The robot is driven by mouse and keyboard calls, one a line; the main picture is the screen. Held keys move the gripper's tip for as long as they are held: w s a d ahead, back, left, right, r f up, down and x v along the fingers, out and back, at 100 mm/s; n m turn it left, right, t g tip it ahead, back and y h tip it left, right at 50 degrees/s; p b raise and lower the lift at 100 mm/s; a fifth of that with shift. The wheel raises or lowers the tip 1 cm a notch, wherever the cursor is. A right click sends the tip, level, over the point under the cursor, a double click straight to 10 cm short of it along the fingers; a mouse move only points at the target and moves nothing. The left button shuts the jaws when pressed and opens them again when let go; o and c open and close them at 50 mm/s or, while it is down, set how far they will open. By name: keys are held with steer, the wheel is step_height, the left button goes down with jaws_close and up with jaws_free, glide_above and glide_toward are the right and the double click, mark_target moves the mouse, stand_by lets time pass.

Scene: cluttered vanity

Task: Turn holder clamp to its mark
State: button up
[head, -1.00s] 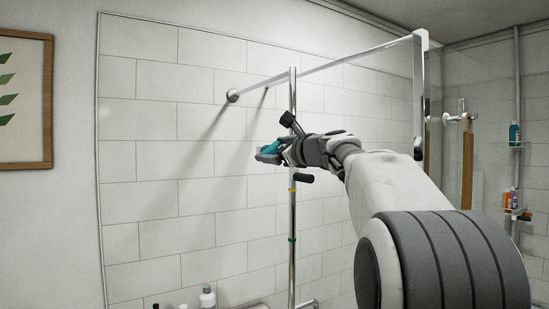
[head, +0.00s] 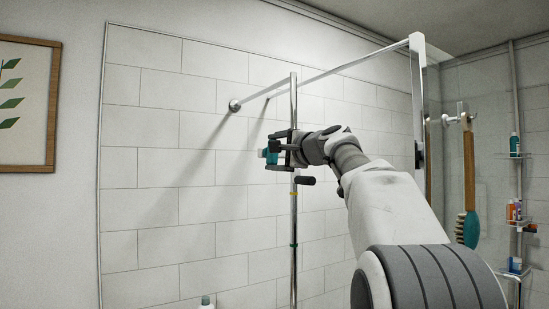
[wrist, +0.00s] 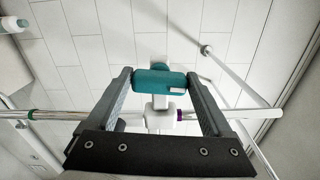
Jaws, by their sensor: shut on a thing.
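The holder clamp shows in the wrist view as a teal block (wrist: 160,82) joined to a white collar (wrist: 160,118) on a chrome rail. My gripper (wrist: 161,84) is shut on the teal block, one finger at each end. A purple band (wrist: 179,115) sits on the rail beside the collar. In the head view, the teal part (head: 270,155) shows left of the upright rail (head: 293,220). My gripper (head: 279,152) is around it there and hides much of the clamp.
A dark knob (head: 305,180) sticks out from the rail just below my gripper. A yellow band (head: 294,191) and a green band (head: 293,245) are lower on the rail. A horizontal bar (head: 345,65) runs above. A glass panel and shelves (head: 517,226) stand right.

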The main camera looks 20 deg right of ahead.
steer(key=shift+n, duration=0.5)
steer(key=o, duration=1.1)
steer(key=shift+o, duration=0.2)
steer(key=shift+b, duration=0.3)
steer(key=s+d+b, duration=0.3)
steer(key=s+b, duration=0.1)
steer(key=s, duration=1.3)
steer(key=shift+d, duration=0.15)
